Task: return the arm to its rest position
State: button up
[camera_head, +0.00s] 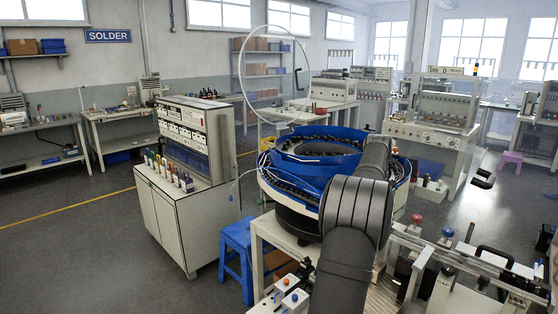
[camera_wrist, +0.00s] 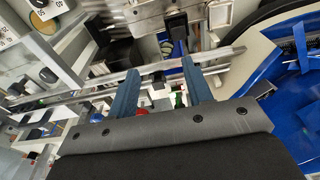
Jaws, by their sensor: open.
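My gripper (camera_wrist: 160,78) shows in the wrist view with its two blue-grey fingers apart. Nothing is held between them. Beyond the fingers are a metal rail and small fixtures of the bench. In the head view my dark grey arm rises from the bottom, right of centre, and overlaps the right side of the blue feeder bowl (camera_head: 292,158). My fingers are hidden in that view. Blue parts of the bowl unit (camera_wrist: 296,85) show at the right of the wrist view.
A bench with rails and fixtures (camera_head: 478,262) lies right of my arm. A blue stool (camera_head: 236,252) and a white cabinet (camera_head: 165,218) stand left. A thin white hoop (camera_head: 247,75) rises behind the bowl. Open floor lies at the far left.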

jog(key=shift+w+a+f, duration=0.55)
jog(key=shift+w, duration=0.25)
jog(key=shift+w+a+f, duration=0.5)
jog(key=shift+w, duration=0.3)
